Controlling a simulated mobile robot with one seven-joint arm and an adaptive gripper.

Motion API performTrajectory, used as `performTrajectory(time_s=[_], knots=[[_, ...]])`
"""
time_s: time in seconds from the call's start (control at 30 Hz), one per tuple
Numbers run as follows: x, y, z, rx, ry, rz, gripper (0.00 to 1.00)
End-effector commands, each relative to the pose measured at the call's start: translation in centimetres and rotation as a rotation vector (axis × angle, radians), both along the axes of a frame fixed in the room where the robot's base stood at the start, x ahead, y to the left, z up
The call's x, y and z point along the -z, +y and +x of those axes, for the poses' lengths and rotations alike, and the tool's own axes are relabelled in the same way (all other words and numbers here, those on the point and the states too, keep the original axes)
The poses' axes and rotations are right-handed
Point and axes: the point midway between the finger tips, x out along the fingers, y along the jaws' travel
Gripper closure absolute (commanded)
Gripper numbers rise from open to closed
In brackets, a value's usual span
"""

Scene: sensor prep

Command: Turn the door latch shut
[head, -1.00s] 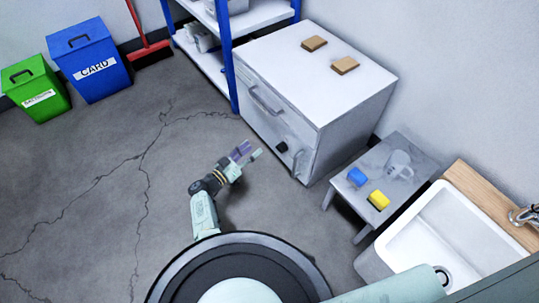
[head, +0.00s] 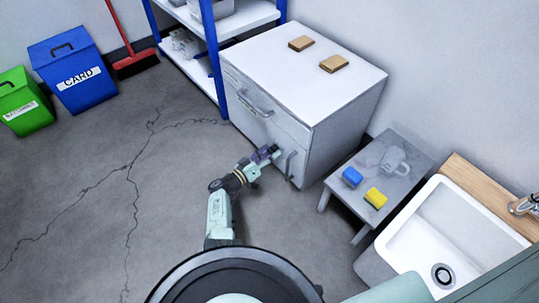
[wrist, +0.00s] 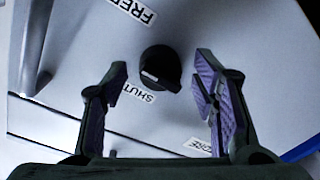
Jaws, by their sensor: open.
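The door latch is a round black knob (wrist: 160,68) on the pale grey cabinet door (wrist: 230,35). A FREE label (wrist: 133,9) and a SHUT label (wrist: 137,92) are beside it in the wrist view. A small pale mark shows on the knob's lower left, towards SHUT; I cannot tell its exact setting. My gripper (wrist: 163,69) is open, with one finger on each side of the knob and visible gaps to it. In the head view my gripper (head: 270,153) is at the cabinet's front and hides the knob.
The door's handle (head: 291,163) is right of my gripper; the drawer handle (head: 255,104) is above. Two brown blocks (head: 334,63) lie on the cabinet top (head: 310,90). A low table (head: 375,176) stands to the right. The floor to the left is open.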

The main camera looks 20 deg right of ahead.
Motion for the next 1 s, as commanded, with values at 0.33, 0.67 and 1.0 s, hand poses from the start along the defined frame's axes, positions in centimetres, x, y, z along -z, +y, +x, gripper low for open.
performTrajectory(time_s=[0.33,0.67,1.0], knots=[[-0.08,-0.1,0.07,-0.001,0.0,-0.001,0.52],[-0.06,-0.08,0.06,-0.001,-0.001,0.0,0.74],[-0.06,-0.09,0.04,-0.001,0.0,-0.001,0.95]])
